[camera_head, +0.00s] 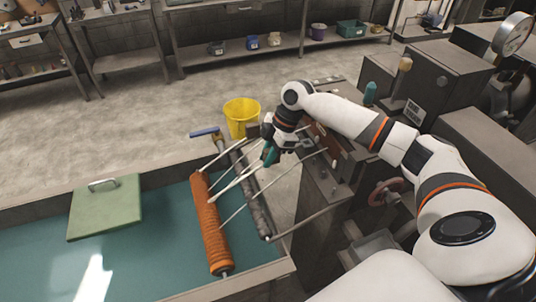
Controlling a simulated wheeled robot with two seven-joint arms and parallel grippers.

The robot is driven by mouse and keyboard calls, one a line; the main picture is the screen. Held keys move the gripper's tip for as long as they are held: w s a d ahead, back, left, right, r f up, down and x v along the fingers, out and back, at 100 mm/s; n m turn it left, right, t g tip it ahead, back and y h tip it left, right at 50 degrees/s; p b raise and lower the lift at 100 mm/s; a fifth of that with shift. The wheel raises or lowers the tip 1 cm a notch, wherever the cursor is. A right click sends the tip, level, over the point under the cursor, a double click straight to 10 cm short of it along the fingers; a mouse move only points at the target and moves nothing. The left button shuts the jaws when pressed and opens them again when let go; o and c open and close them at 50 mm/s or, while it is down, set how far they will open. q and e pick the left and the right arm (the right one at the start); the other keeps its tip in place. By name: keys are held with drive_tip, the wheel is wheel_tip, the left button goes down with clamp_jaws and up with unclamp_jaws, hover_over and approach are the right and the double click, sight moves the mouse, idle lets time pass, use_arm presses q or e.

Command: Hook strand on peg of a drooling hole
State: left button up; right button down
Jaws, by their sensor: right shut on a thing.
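An orange roller (211,225) with a ridged surface lies lengthwise over the teal liquid of the tank. Several pale strands (237,210) slant from the dark machine's side down to the left towards the roller. Individual pegs and holes are too small to make out. My right gripper (269,158) points down above the strands, between the roller and the machine. It appears shut on a white strand (232,186) that runs from its teal tips down to the roller; the grip itself is partly hidden. My left gripper is not in view.
A dark grey bar (252,200) runs beside the roller along the tank's right side. A yellow bucket (241,113) stands on the floor behind the tank. A green lid (105,207) with a handle lies at the tank's left. The dark machine (318,190) limits room at right.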

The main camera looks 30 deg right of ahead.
drive_tip(key=shift+f+b, duration=0.35)
drive_tip(key=shift+f, duration=0.75)
idle(0.8)
drive_tip(key=shift+s+a+f, duration=0.25)
drive_tip(key=shift+f, duration=0.3)
drive_tip(key=shift+w+d+p, duration=0.1)
drive_tip(key=shift+p, duration=0.35)
idle(1.0)
drive_tip(key=c, duration=1.2)
unclamp_jaws()
drive_tip(key=shift+r, duration=0.2)
